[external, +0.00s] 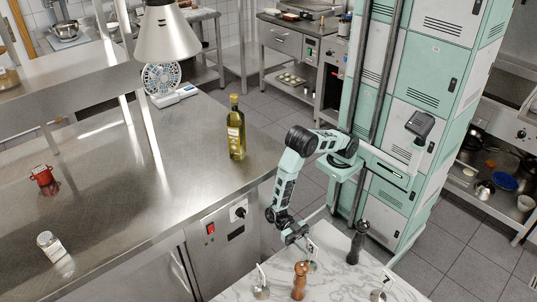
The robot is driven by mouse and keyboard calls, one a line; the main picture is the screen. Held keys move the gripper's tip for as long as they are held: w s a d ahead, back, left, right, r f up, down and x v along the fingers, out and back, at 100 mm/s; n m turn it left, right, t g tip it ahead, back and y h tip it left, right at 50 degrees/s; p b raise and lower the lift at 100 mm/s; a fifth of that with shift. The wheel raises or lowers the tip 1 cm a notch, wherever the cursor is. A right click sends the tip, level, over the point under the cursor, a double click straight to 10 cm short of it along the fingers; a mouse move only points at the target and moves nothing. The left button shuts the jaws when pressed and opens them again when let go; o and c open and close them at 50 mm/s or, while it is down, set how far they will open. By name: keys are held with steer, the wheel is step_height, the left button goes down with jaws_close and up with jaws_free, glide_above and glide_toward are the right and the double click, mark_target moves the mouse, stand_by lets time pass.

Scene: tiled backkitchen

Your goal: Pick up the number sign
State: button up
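Several small number signs on round metal stands are on the marble-topped table at the bottom of the external view. One number sign (311,254) stands near the table's back edge, another number sign (261,284) is at the front left, and a third number sign (380,287) is at the right. My gripper (300,236) points down just above and left of the back sign. It is small and partly hidden by my wrist, so I cannot tell whether it is open or touching that sign.
A brown pepper mill (299,281) stands between the left and back signs. A dark mill (357,243) stands right of the back sign. A steel counter (130,190) with an oil bottle (236,130) lies to the left. Mint lockers (425,65) rise behind.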

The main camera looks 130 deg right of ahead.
mark_target(315, 253)
steer(key=a, duration=0.4)
steer(key=shift+w, duration=0.2)
steer(key=shift+c, duration=0.3)
jaws_close()
